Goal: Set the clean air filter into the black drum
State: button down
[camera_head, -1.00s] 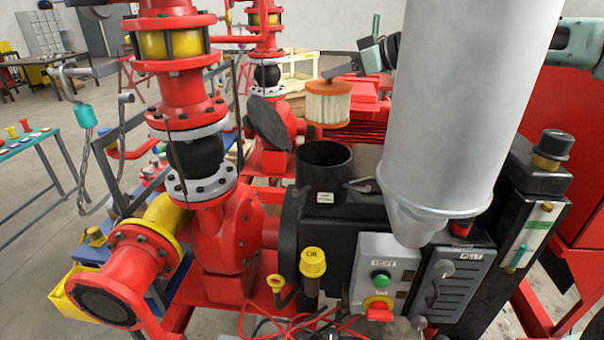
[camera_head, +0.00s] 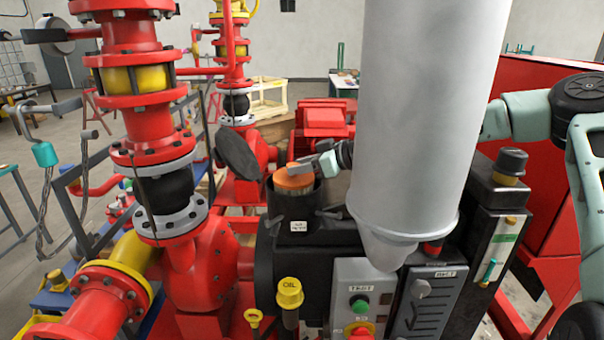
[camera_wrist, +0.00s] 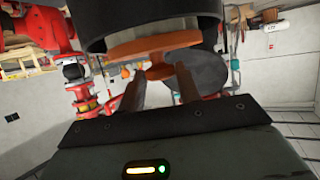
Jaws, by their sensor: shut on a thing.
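The clean air filter (camera_head: 293,181) has an orange top, which shows at the mouth of the black drum (camera_head: 288,207). Its pale pleated side is mostly hidden inside the drum, and I cannot tell whether it rests on the bottom. My gripper (camera_head: 308,168) reaches in from the right, shut on the top of the filter. In the wrist view, the two fingers of my gripper (camera_wrist: 157,76) close on a tab under the filter's orange rim (camera_wrist: 152,47). The black drum (camera_wrist: 150,18) fills the top of that view.
A large grey cylinder (camera_head: 425,110) with a cone end hangs just right of the drum and hides part of my arm. A round dark lid (camera_head: 237,155) stands open left of the drum. Red pipework (camera_head: 165,130) rises at the left. A yellow oil cap (camera_head: 289,292) sits in front.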

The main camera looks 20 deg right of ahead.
aim_at(300, 177)
jog(key=shift+f, duration=1.1)
jog(key=shift+f+b, duration=0.35)
jog(key=shift+f, duration=0.2)
jog(key=c, duration=1)
grip_release()
jog(key=shift+r, duration=0.2)
jog(key=b+v, duration=0.2)
jog(key=v, duration=0.5)
jog(key=shift+d+r, duration=0.15)
jog(key=shift+r, duration=0.35)
jog(key=shift+s, duration=0.15)
